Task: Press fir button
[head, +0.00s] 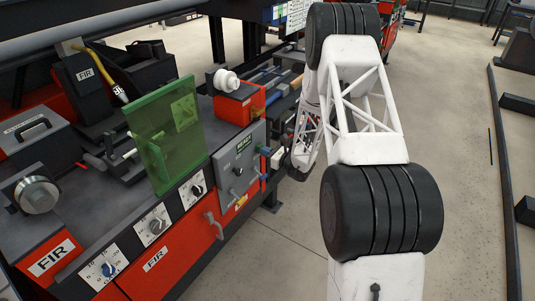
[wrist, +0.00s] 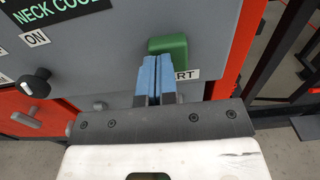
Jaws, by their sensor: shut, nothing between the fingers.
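A green button (wrist: 168,43) sits on the grey control panel (wrist: 100,60), and a white label ending in "RT" (wrist: 187,75) is partly hidden beneath it. My gripper (wrist: 160,60) has blue fingertips pressed together with nothing between them. The fingertips overlap the button's lower part in the wrist view; I cannot tell whether they touch it. In the head view the grey panel (head: 226,165) stands at the machine's right end, with my arm reaching to its right side. "FIR" labels show on the red front (head: 155,258) and at the left corner (head: 50,258).
A black knob (wrist: 35,83) under an "ON" label (wrist: 36,38) juts from the panel's left. A green transparent shield (head: 168,135) rises from the machine top. The floor on the right is largely open.

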